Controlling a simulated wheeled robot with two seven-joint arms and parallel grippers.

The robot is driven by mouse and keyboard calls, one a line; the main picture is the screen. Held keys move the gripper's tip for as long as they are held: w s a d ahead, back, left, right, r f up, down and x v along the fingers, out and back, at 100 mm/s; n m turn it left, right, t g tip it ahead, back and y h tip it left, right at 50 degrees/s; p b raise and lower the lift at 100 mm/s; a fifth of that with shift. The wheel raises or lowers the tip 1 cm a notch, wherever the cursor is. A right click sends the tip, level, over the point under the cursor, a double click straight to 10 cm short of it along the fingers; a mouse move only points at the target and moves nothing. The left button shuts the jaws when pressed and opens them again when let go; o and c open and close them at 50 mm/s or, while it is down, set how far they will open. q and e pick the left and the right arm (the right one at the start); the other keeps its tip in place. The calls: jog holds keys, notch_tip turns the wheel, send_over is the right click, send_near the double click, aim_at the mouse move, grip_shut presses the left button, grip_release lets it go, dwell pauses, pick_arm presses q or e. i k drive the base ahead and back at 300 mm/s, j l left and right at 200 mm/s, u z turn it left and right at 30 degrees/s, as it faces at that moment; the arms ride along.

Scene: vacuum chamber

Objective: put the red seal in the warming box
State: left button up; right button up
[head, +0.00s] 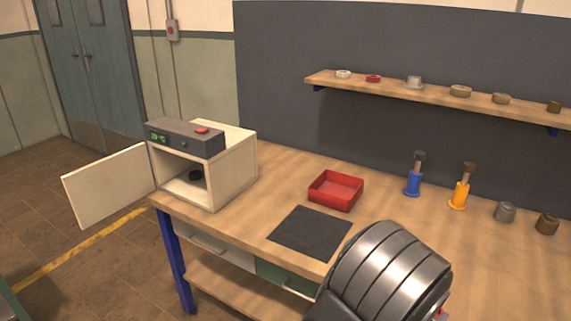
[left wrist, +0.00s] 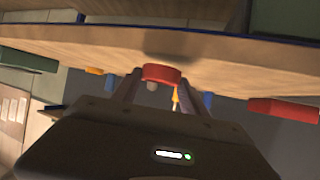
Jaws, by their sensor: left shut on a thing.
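My left gripper (left wrist: 155,82) is shut on the red seal (left wrist: 161,73), which shows as a short red band between the fingertips in the left wrist view. A wooden surface is close to it. The cream warming box (head: 236,170) stands at the left of the bench in the head view. Its door (head: 108,185) is swung wide open to the left. A small dark round thing (head: 196,175) lies inside it. In the head view my left arm covers the lower right, and the gripper itself is not clearly visible. My right gripper is in neither view.
A red tray (head: 335,202) and a dark mat (head: 296,243) lie on the bench. A wall shelf (head: 425,96) holds several small parts, including a red ring (head: 373,78).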

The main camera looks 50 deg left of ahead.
aim_at(190, 186)
jog(key=k+j, duration=0.1)
jog(key=j, duration=0.4)
jog(key=k+j, duration=0.1)
jog(key=j, duration=0.4)
jog(key=k+j, duration=0.15)
jog(key=j, duration=0.35)
jog(key=k+j, duration=0.1)
jog(key=j, duration=0.4)
jog(key=k+j, duration=0.1)
jog(key=j, duration=0.4)
